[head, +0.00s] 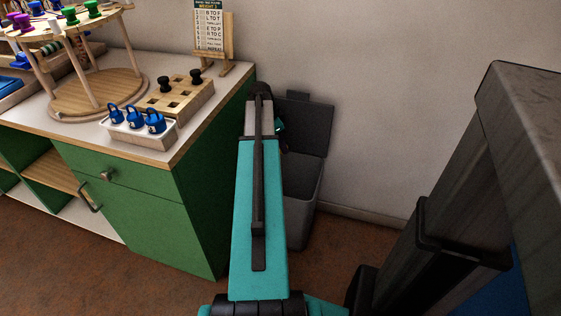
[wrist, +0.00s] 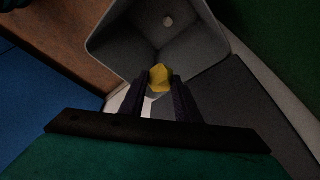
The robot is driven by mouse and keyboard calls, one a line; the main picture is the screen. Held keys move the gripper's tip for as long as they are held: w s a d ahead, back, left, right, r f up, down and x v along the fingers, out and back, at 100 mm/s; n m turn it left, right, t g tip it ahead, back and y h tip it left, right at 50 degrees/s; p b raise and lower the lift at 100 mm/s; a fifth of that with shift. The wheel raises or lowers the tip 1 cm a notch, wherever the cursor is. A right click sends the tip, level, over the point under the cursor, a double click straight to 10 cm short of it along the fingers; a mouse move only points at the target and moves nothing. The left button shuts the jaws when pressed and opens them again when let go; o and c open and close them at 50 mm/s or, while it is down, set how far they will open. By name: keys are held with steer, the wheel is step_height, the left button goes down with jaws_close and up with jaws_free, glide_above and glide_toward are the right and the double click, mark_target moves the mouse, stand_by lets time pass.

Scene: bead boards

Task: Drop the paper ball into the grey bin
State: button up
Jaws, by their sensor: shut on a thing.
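The grey bin (head: 303,195) stands on the floor at the right end of the green cabinet, its lid (head: 305,122) open against the wall. My gripper (wrist: 160,82) is shut on the yellow paper ball (wrist: 160,77). In the head view my arm hides the ball, the fingers and part of the bin.
The green cabinet (head: 140,210) stands close left of the bin. Its white top carries a wooden block with holes (head: 178,95), a white holder (head: 140,130) with blue padlock-like pieces, a wooden tiered stand (head: 90,95) and a small sign (head: 209,30). The wall is behind.

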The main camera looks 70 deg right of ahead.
steer(key=shift+f+b, duration=2.15)
steer(key=shift+f, duration=0.55)
steer(key=shift+f+b, duration=2.6)
steer(key=shift+f, duration=0.35)
steer(key=o, duration=1.1)
steer(key=shift+c, duration=0.2)
steer(key=p+v, duration=0.4)
steer(key=v, duration=0.9)
steer(key=shift+w+r, duration=0.15)
steer(key=shift+r, duration=0.25)
